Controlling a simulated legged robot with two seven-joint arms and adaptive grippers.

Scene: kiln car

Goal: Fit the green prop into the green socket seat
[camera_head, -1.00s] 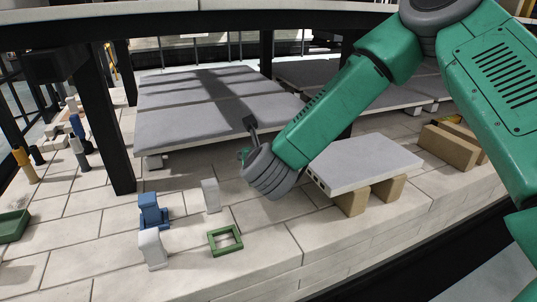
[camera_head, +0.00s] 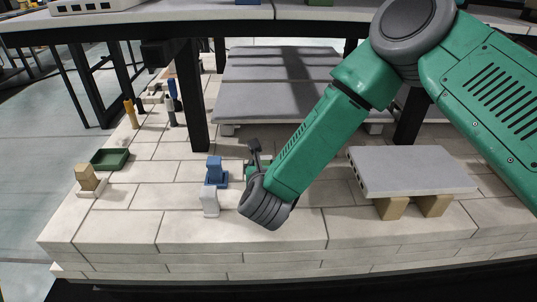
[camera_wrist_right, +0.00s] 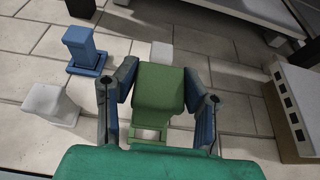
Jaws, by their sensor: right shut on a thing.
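The green prop (camera_wrist_right: 158,88) sits between the two dark fingers of my right gripper (camera_wrist_right: 159,112), which is shut on it. In the head view my right gripper (camera_head: 254,150) points away, mostly hidden behind its own wrist. The green socket seat (camera_wrist_right: 147,134) shows in the wrist view as part of a green frame on the bricks, just below the prop. The prop covers part of it, and I cannot tell whether they touch. The seat is hidden by my arm in the head view. My left gripper is not in view.
A blue prop (camera_head: 214,170) stands in a blue seat, with a white prop (camera_head: 209,201) nearer. Another pale block (camera_wrist_right: 162,54) lies beyond the green prop. A grey slab (camera_head: 410,170) on tan blocks stands right. A green tray (camera_head: 110,159) lies left.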

